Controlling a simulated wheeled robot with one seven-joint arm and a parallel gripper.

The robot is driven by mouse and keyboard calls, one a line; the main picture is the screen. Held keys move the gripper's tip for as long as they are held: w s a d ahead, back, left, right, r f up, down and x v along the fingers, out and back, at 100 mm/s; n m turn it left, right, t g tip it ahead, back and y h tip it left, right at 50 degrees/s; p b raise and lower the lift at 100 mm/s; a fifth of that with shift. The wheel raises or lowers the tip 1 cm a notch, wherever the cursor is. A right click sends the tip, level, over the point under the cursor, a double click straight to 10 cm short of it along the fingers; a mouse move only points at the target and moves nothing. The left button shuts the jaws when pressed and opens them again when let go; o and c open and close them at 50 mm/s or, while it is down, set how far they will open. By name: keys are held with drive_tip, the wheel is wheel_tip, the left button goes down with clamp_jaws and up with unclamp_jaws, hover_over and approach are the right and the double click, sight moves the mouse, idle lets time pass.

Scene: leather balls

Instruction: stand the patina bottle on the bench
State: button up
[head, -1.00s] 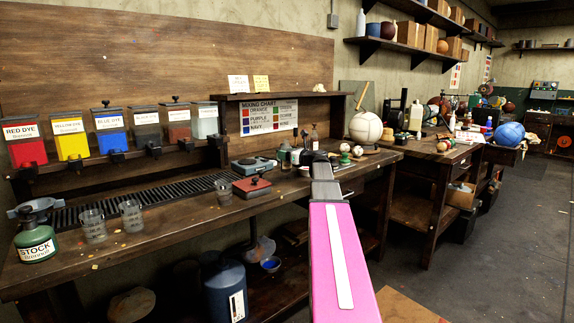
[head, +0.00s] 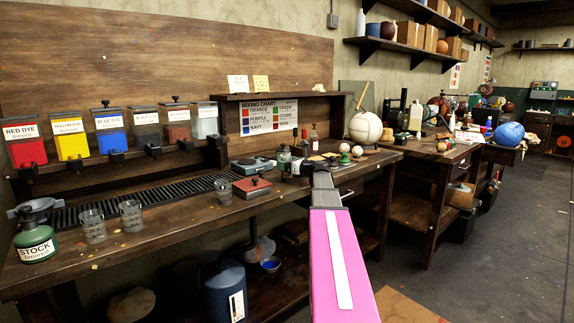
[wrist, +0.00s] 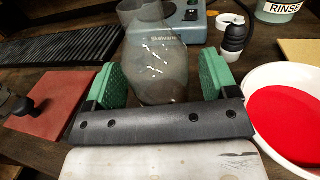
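In the wrist view, the two green pads of my gripper (wrist: 162,82) stand wide apart on either side of a see-through grey vessel (wrist: 156,62) with a narrower neck and white marks. A gap shows at the right pad, so it does not look gripped. No label says whether this is the patina bottle. In the head view, my gripper (head: 304,166) is over the bench (head: 180,222), small and partly hidden by my own arm. A small bottle with a pale label (head: 314,138) stands behind it.
A red block with a black knob (wrist: 50,102) lies left of the gripper. A white bowl of red (wrist: 290,110) is close on the right. Behind stand a blue-grey device (wrist: 185,22), a black-topped bottle (wrist: 233,40) and a RINSE container (wrist: 278,10).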

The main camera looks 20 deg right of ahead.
drive_tip(key=shift+r, duration=0.1)
drive_tip(key=shift+s+d, duration=0.1)
drive_tip(key=shift+s, duration=0.1)
drive_tip(key=v, duration=1.1)
drive_tip(key=shift+s+d, duration=0.2)
drive_tip(key=shift+s, duration=0.05)
